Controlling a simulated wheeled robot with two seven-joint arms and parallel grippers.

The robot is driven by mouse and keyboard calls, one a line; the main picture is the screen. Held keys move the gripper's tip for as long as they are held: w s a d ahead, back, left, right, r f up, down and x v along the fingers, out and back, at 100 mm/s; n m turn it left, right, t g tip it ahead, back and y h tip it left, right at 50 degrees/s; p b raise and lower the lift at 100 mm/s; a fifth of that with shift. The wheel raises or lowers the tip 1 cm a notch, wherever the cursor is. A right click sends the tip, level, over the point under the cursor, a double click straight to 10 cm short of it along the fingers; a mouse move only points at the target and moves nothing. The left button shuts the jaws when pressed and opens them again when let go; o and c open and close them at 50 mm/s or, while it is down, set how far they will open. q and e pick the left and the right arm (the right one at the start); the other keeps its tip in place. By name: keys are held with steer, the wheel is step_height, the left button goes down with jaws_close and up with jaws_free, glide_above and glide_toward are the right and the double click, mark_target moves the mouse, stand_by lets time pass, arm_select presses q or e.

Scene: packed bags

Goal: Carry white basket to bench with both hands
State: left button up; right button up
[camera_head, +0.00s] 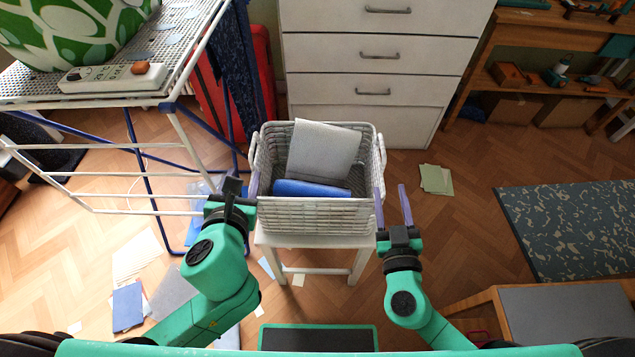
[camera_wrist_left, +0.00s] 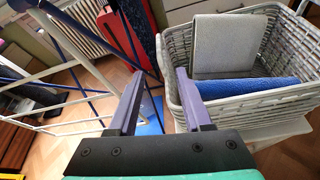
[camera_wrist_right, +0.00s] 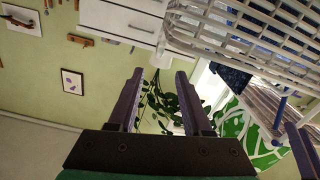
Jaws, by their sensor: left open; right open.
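The white wicker basket (camera_head: 315,215) stands upright on a white stool (camera_head: 318,243) in the middle of the head view. It holds a pale grey folded piece (camera_head: 322,150) and a blue one (camera_head: 310,189). My left gripper (camera_head: 243,183) is open at the basket's left side, one finger close against the wall; contact is unclear. In the left wrist view the basket (camera_wrist_left: 250,105) lies to the right of the fingers. My right gripper (camera_head: 391,190) is open at the right side, its inner finger close to the wall. In the right wrist view the basket (camera_wrist_right: 245,40) shows at upper right.
A drying rack (camera_head: 90,100) stands at left, near my left arm. A white drawer unit (camera_head: 375,60) is behind the basket. A low wooden piece with a grey top (camera_head: 565,312) is at lower right, possibly the bench. A patterned mat (camera_head: 580,225) and papers lie on the floor.

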mark_target(252, 149)
arm_select(q)
steer(key=shift+w+f, duration=0.15)
steer(key=shift+w, duration=0.3)
steer(key=x, duration=1.3)
steer(key=shift+w+a+f, duration=0.1)
steer(key=shift+w+f, duration=0.15)
steer(key=shift+w, duration=0.1)
arm_select(e)
steer(key=w, duration=1.4)
steer(key=shift+w+d, duration=0.1)
steer(key=shift+w, duration=0.3)
arm_select(q)
jaws_close()
arm_select(e)
jaws_close()
arm_select(q)
steer(key=shift+a+r, duration=0.1)
arm_select(e)
steer(key=shift+d, duration=0.1)
